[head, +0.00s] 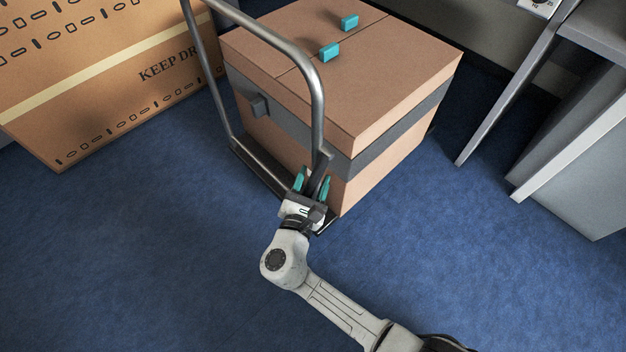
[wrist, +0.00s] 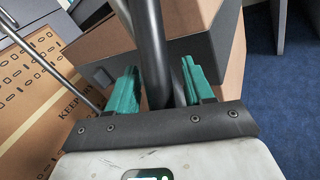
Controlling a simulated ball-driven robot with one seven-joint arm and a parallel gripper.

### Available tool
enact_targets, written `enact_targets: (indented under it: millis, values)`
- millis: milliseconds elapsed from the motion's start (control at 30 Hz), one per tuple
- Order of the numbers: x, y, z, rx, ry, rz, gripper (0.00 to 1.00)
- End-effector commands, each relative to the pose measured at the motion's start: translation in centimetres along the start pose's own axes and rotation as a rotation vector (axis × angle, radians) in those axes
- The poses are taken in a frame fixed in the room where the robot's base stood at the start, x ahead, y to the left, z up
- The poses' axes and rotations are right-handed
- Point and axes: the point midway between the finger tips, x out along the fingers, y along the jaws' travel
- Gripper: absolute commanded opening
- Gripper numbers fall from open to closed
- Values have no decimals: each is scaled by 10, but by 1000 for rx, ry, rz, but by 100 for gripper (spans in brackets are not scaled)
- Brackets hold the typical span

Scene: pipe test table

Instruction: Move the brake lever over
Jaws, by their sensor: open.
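A hand cart with a tall grey tube handle (head: 317,95) stands on the floor; its near post also shows in the wrist view (wrist: 148,40). My gripper (head: 312,184) is open low at the foot of this post. In the wrist view its two teal fingers (wrist: 160,80) stand on either side of the dark post, with gaps visible. A slim dark piece (wrist: 178,88) shows beside the post, between the fingers; it may be the brake lever, but I cannot tell for certain. My fingers and wrist hide part of the post's foot.
A brown carton with a grey band (head: 390,95) sits on the cart, close behind my gripper, with two teal blocks (head: 330,52) on top. A large printed carton (head: 110,90) stands left. Grey furniture (head: 590,150) stands right. The blue floor (head: 130,260) in front is clear.

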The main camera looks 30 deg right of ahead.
Motion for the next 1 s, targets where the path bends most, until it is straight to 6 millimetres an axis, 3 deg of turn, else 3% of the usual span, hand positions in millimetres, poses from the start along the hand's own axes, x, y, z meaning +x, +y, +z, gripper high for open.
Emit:
enact_targets:
  millis: [333,867,1000]
  values:
    - [4,0,0,0,1,0,52]
    - [4,0,0,1,0,-1,1]
    - [4,0,0,1,0,-1,0]
